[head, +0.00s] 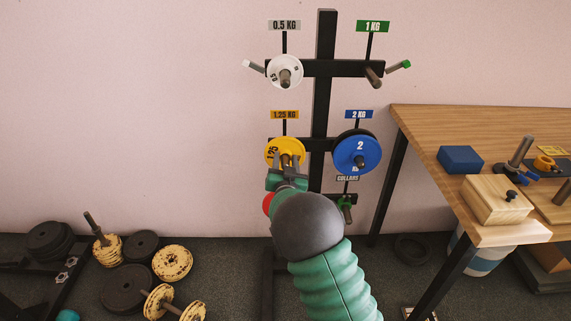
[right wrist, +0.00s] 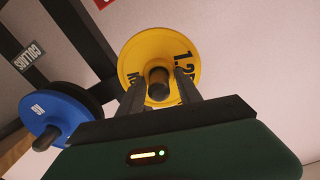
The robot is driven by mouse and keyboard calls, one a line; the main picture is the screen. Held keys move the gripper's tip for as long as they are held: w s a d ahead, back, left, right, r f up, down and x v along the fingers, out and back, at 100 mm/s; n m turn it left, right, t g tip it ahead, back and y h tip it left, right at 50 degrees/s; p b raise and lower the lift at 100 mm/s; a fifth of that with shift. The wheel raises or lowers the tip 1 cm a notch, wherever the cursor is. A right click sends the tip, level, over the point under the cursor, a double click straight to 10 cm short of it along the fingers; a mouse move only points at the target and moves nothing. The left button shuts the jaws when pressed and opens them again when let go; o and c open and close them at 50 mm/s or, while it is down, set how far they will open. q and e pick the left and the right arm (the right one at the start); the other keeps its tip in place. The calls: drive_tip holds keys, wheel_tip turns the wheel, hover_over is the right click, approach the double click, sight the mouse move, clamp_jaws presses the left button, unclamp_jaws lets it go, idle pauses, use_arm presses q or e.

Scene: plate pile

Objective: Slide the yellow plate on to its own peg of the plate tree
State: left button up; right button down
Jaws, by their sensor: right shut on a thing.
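The yellow plate (head: 272,149) is at the 1.25 KG place of the plate tree (head: 325,95), on the left of the middle bar. A peg end (right wrist: 158,80) shows at the centre of the yellow plate (right wrist: 137,59), so the plate is around the peg. My right gripper (head: 286,164) is shut on the yellow plate, with its fingers on either side of the peg end. How far the plate sits along the peg is hard to tell. My left gripper is not in view.
A blue plate (head: 358,154) hangs just right of the yellow one, with a dark plate behind it. A white plate (head: 284,71) hangs above. A wooden table (head: 440,125) stands at right. Loose plates (head: 172,263) lie on the floor at left.

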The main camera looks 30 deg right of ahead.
drive_tip(key=shift+w+d+r, duration=0.25)
drive_tip(key=shift+w+d, duration=0.15)
drive_tip(key=shift+w, duration=0.25)
drive_tip(key=shift+w, duration=0.1)
idle(0.5)
drive_tip(key=shift+w+d+b, duration=0.25)
drive_tip(key=shift+w+b, duration=0.1)
drive_tip(key=shift+w, duration=0.05)
drive_tip(key=c, duration=0.8)
unclamp_jaws()
drive_tip(key=shift+s, duration=0.15)
drive_tip(key=shift+o, duration=0.4)
drive_tip(key=shift+f, duration=0.1)
